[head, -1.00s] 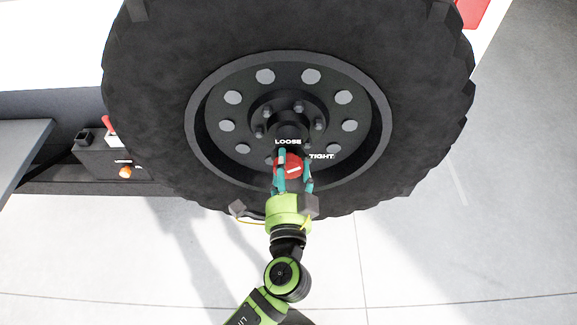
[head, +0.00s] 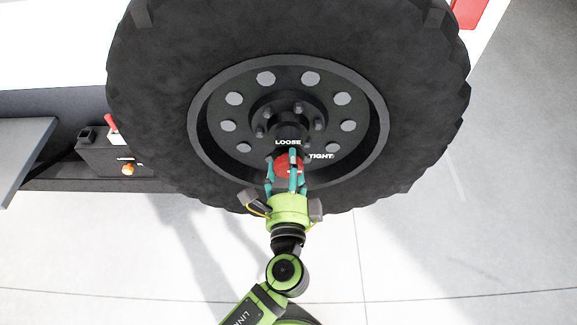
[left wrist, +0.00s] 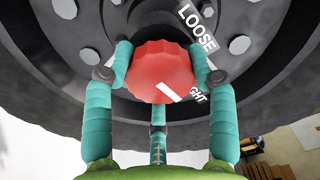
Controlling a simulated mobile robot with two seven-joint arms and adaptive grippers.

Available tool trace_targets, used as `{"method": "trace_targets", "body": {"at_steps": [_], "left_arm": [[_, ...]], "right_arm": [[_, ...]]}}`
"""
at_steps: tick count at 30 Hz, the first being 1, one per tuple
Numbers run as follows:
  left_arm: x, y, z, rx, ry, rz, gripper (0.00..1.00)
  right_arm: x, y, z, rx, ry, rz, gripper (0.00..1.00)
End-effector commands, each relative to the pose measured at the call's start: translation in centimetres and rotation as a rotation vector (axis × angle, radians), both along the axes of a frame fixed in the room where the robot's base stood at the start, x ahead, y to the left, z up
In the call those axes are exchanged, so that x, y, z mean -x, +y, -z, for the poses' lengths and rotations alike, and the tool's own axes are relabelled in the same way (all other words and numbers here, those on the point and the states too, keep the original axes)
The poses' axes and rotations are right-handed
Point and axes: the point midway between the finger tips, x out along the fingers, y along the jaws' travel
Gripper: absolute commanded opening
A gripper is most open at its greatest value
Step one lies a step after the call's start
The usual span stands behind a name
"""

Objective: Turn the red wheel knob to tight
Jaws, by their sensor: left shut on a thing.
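The red knob (head: 283,164) sits at the hub of the big black wheel (head: 150,110), with a white LOOSE label (head: 288,142) above it and a white TIGHT label (head: 321,156) to its right. My left gripper (head: 286,172) has its teal fingers shut around the knob. In the left wrist view the scalloped knob (left wrist: 160,65) lies between the fingers, and its white mark (left wrist: 169,92) is at the lower right, near the partly hidden TIGHT label. In the head view a finger covers part of the knob. My right gripper is not in view.
A dark box (head: 105,155) with a red lever and an orange knob is at the left under the chassis. A grey panel (head: 25,150) juts in at the far left. The pale floor around my arm is clear.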

Motion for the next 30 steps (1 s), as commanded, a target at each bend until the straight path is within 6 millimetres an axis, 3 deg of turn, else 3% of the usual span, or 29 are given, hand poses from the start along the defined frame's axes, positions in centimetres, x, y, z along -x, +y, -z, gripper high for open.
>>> {"method": "trace_targets", "body": {"at_steps": [11, 12, 13, 14, 25, 30], "left_arm": [[-0.1, 0.1, -0.2, -0.011, -0.006, -0.004, 0.25], [-0.1, 0.1, -0.2, -0.011, -0.006, -0.004, 0.65], [-0.1, 0.1, -0.2, -0.01, -0.006, -0.003, 0.77], [-0.1, 0.1, -0.2, -0.01, -0.006, -0.003, 0.81], [0.2, 0.0, 0.0, -0.008, -0.002, 0.0, 0.81], [2.2, 0.0, 0.0, -0.007, 0.0, 0.001, 0.81]], "right_arm": [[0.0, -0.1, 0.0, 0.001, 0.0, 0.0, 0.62], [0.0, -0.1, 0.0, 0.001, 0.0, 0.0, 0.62], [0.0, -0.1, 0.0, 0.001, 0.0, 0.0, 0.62], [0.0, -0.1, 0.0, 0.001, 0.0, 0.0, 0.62], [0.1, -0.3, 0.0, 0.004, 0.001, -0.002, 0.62], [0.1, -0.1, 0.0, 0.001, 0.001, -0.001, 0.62]]}}
